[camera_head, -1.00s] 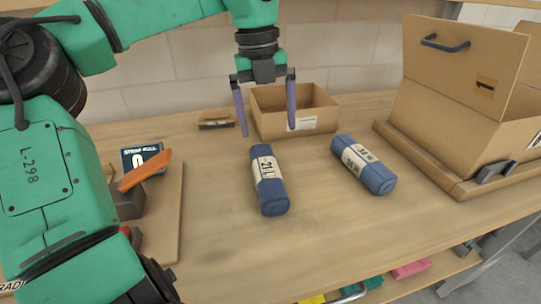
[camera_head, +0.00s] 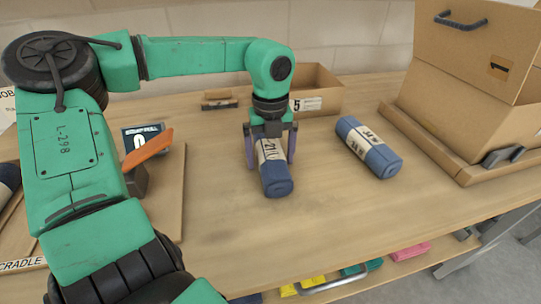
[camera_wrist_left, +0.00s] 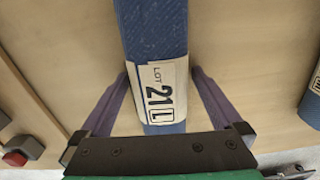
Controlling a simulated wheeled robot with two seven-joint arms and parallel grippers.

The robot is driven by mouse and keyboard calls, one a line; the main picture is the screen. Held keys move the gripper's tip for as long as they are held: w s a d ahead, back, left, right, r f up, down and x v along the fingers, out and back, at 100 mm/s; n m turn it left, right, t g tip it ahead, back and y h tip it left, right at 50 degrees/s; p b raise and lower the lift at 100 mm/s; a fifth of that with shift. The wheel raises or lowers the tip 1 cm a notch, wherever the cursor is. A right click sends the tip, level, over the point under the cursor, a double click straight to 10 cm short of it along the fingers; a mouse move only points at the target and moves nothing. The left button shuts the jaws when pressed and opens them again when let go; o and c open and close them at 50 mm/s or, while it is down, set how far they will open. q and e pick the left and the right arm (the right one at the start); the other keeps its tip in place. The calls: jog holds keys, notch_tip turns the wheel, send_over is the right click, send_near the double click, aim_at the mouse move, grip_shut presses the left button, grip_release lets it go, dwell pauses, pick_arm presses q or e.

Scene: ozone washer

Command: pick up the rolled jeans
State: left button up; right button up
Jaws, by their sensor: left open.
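The left roll (camera_head: 276,182), blue with a white paper band marked 21, is under my left gripper (camera_head: 269,160). The right roll (camera_head: 372,150) lies apart to the right. My left gripper is open, with one purple finger on each side of the left roll. In the left wrist view this roll (camera_wrist_left: 152,35) runs between the two fingers (camera_wrist_left: 165,95), its band reading LOT 21 L. A gap shows beside each finger. My right gripper is not in view.
A small cardboard box (camera_head: 318,98) stands behind the arm. An orange-handled thing (camera_head: 148,148) sits on a board at left. The front middle of the table is clear.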

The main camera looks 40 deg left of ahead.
pick_arm(q)
jog(key=shift+r, duration=0.1)
grip_shut()
